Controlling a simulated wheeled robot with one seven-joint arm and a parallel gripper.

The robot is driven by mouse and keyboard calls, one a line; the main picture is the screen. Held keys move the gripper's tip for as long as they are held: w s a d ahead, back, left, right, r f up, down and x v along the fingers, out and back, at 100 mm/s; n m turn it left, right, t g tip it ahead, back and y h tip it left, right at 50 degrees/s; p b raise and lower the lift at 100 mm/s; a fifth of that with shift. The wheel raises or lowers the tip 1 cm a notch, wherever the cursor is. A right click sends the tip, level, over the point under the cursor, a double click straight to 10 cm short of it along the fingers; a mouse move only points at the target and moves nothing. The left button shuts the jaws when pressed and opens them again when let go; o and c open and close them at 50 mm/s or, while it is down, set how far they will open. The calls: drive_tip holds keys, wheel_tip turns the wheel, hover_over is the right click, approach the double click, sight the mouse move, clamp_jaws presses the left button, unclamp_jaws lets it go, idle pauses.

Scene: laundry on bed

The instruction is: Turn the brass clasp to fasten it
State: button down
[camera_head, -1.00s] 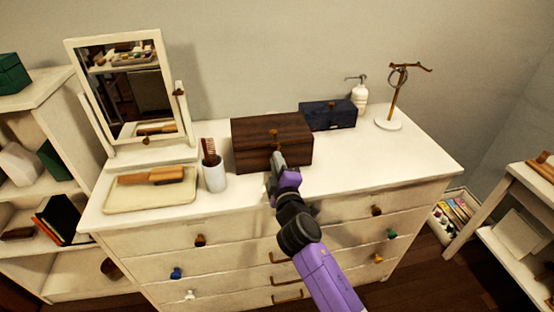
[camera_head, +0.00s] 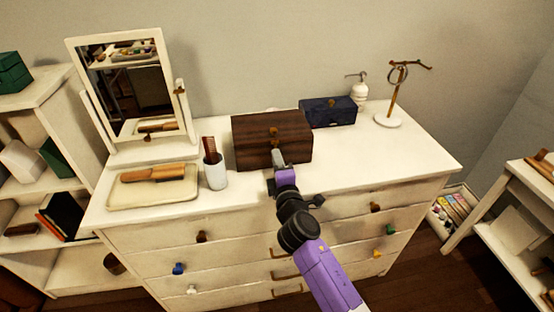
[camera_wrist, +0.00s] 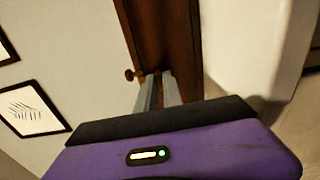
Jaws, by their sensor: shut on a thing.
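The dark brown wooden box (camera_head: 245,145) stands shut on the white dresser. Small brass pieces (camera_head: 273,132) show at the middle of its front, near the lid. My gripper (camera_head: 278,156) is at the box's front, its fingertips just below these pieces. In the wrist view my gripper (camera_wrist: 158,88) has its two fingers close together against the box (camera_wrist: 165,35), with a small thing between them. It appears to be the brass clasp, mostly hidden by the fingers. A round brass knob (camera_wrist: 129,75) stands out to the left of the fingers. The clasp's exact angle cannot be made out.
A dark blue box (camera_head: 328,113), a white pump bottle (camera_head: 360,94) and a ring stand (camera_head: 390,122) are to the right. A cup with a comb (camera_head: 214,174), a tray with a brush (camera_head: 125,197) and a mirror (camera_head: 128,85) are left. The dresser's front right is clear.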

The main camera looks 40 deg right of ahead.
drive_tip(key=shift+f, duration=0.1)
drive_tip(key=c, duration=1.6)
unclamp_jaws()
drive_tip(key=b+v, duration=0.1)
drive_tip(key=v, duration=0.5)
drive_tip(key=shift+s+a, duration=0.6)
drive_tip(key=shift+s, duration=0.15)
